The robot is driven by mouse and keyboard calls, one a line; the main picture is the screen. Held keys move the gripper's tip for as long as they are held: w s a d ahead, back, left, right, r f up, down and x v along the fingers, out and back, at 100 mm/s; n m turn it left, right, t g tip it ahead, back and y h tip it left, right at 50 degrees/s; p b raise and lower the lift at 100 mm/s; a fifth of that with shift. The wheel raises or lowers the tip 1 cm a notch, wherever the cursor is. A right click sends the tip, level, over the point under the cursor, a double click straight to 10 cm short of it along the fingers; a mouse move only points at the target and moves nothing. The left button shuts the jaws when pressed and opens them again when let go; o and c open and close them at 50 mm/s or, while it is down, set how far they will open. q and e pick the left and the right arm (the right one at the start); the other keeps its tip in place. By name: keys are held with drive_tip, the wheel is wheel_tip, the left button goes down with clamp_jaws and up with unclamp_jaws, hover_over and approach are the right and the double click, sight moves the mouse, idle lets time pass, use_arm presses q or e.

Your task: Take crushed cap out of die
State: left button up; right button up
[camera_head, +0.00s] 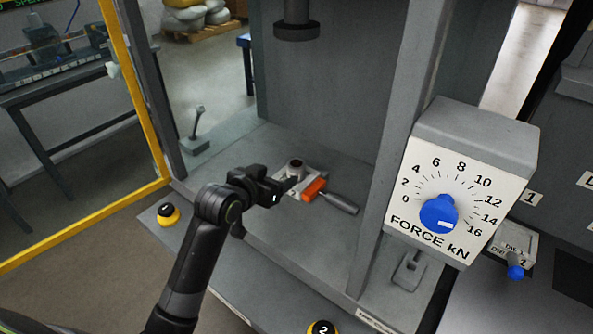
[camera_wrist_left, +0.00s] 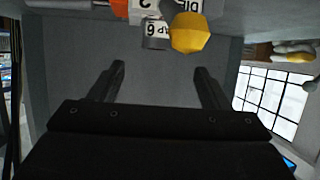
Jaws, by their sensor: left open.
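A small round die (camera_head: 296,168) with a dark opening stands on a light plate on the press bed. In the left wrist view, a grey cylinder (camera_wrist_left: 155,34) labelled "AP 6" shows at the top, beside a yellow faceted piece (camera_wrist_left: 187,33). Whether the cap sits inside the die cannot be made out. My left gripper (camera_head: 287,186) is at the near left side of the die. In the left wrist view its two fingers (camera_wrist_left: 160,83) are spread with nothing between them, and the labelled cylinder lies beyond their tips. My right gripper is not in view.
An orange piece with a grey handle (camera_head: 342,203) lies right of the die. The press ram (camera_head: 296,25) hangs above. A grey post (camera_head: 402,110) and the force dial box (camera_head: 440,190) stand to the right. The bed behind the die is clear.

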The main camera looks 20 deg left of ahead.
sight(292, 168)
use_arm(q)
drive_tip(key=x, duration=0.6)
drive_tip(key=shift+w+f, duration=0.2)
drive_tip(key=shift+w, duration=0.05)
drive_tip(key=shift+d+p+x, duration=0.15)
drive_tip(key=shift+p+x, duration=0.1)
drive_tip(key=shift+x, duration=1.05)
drive_tip(key=shift+d+p+x, duration=0.1)
drive_tip(key=shift+p+x, duration=0.1)
drive_tip(key=shift+x, duration=1.1)
drive_tip(key=shift+s, duration=0.1)
drive_tip(key=c, duration=1.2)
